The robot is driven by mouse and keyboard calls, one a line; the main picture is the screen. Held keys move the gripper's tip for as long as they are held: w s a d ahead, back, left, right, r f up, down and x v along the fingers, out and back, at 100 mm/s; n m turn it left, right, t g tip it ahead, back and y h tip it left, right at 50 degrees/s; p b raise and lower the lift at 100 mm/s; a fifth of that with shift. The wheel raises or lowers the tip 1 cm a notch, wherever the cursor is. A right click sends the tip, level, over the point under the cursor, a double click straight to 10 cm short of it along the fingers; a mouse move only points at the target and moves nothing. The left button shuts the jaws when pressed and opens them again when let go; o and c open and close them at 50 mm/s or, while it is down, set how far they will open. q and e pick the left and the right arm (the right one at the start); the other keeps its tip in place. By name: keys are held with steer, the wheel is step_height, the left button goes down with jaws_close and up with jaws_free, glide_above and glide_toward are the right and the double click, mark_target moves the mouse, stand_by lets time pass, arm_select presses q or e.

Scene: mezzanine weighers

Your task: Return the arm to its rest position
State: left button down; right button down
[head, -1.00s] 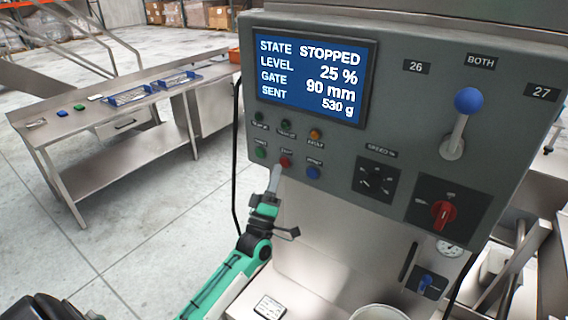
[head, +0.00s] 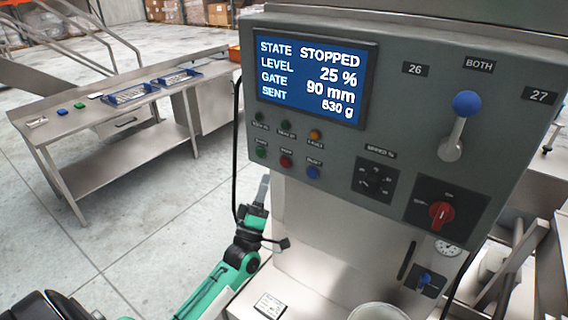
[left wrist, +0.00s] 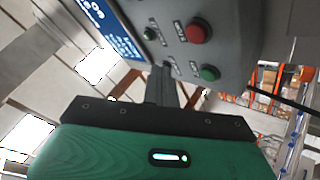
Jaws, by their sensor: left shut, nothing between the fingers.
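My left arm comes up from the bottom of the head view with green links. Its left gripper (head: 263,187) is shut and empty, pointing up below and left of the panel's button rows, apart from them. In the left wrist view the gripper's dark fingers (left wrist: 162,86) are together in front of the panel (left wrist: 232,25), with a red button (left wrist: 198,31) and a green button (left wrist: 209,73) beyond. In the head view the red button (head: 286,161) is uncovered. The screen (head: 311,79) reads STOPPED, 25 %, 90 mm, 530 g. My right gripper is not in view.
A steel bench (head: 112,113) with blue trays (head: 128,94) stands at the left. A blue-knobbed lever (head: 466,104) and a red rotary switch (head: 441,214) are on the panel's right. A white container (head: 378,312) stands at the bottom. Open floor lies between bench and machine.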

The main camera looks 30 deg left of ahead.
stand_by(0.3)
arm_select(q)
step_height(320, 180, down, 26)
steer(key=w+d+m+g+h, duration=0.2)
steer(key=m+g+h, duration=0.1)
steer(key=m+g, duration=0.3)
steer(key=s+d+f+m+g+b, duration=0.15)
steer(key=s+f+g, duration=0.3)
steer(key=f, duration=0.75)
steer(key=s+d+f+m+g, duration=0.1)
steer(key=s+f+m+g, duration=0.3)
steer(key=f, duration=0.7)
steer(key=s+d+f+m+g, duration=0.1)
steer(key=s+d+f+g, duration=0.1)
steer(key=s+f, duration=0.7)
steer(key=s+d+f+g, duration=0.1)
steer(key=s+f+g, duration=0.2)
steer(key=s+f, duration=0.7)
steer(key=s+d+f+m+g, duration=0.1)
steer(key=s+f+m+g, duration=0.1)
steer(key=s, duration=0.9)
steer(key=s+d+f+m+g+b, duration=0.1)
steer(key=s+f+g, duration=0.3)
steer(key=s, duration=0.8)
step_height(320, 180, down, 3)
steer(key=shift+s+r+m, duration=0.1)
steer(key=shift+s+m, duration=0.15)
steer(key=shift+m, duration=0.2)
steer(key=shift+w+d, duration=0.1)
steer(key=shift+d, duration=0.05)
